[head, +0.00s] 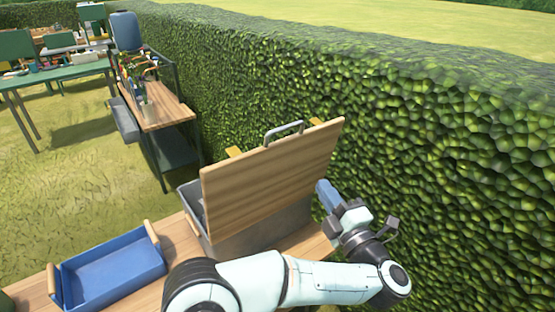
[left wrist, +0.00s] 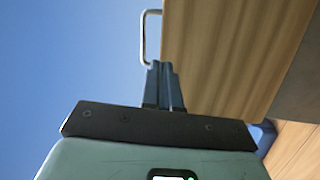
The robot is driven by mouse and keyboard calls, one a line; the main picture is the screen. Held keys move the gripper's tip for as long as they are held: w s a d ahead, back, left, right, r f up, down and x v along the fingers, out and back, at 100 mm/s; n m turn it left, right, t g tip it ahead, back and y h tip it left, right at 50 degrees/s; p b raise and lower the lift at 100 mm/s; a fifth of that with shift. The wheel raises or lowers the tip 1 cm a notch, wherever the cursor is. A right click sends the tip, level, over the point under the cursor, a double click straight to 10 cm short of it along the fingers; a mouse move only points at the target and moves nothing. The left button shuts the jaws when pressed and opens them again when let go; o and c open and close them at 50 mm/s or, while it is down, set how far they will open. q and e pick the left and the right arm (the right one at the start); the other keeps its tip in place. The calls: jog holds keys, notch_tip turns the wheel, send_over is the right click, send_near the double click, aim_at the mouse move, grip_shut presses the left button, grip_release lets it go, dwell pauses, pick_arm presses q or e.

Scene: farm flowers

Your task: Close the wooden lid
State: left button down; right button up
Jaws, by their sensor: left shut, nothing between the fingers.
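The wooden lid (head: 270,172) stands raised and tilted above a grey metal box (head: 265,238), so the box is open. A metal handle (head: 284,131) sits on the lid's upper edge. My left gripper (head: 322,187) is shut and empty, close to the lid's lower right edge in the head view. In the left wrist view the closed fingers (left wrist: 163,82) are beside the lid (left wrist: 225,45), with the handle (left wrist: 150,35) beyond their tips. I cannot tell whether they touch the lid. The box's inside is mostly hidden behind the lid. My right gripper is not in view.
The box stands on a wooden table (head: 178,238). A blue tray (head: 110,276) with wooden handles lies on it at the left. A tall hedge (head: 430,130) runs close behind and to the right. A wooden-topped cart (head: 165,108) and green table (head: 60,77) stand farther back.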

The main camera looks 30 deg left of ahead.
pick_arm(q)
jog(key=s+a+r+n+g+y, duration=0.1)
jog(key=s+r+n+g, duration=0.2)
jog(key=r+n, duration=0.1)
jog(key=p, duration=0.4)
send_near(269, 137)
jog(key=x, duration=0.7)
jog(key=shift+f, duration=0.1)
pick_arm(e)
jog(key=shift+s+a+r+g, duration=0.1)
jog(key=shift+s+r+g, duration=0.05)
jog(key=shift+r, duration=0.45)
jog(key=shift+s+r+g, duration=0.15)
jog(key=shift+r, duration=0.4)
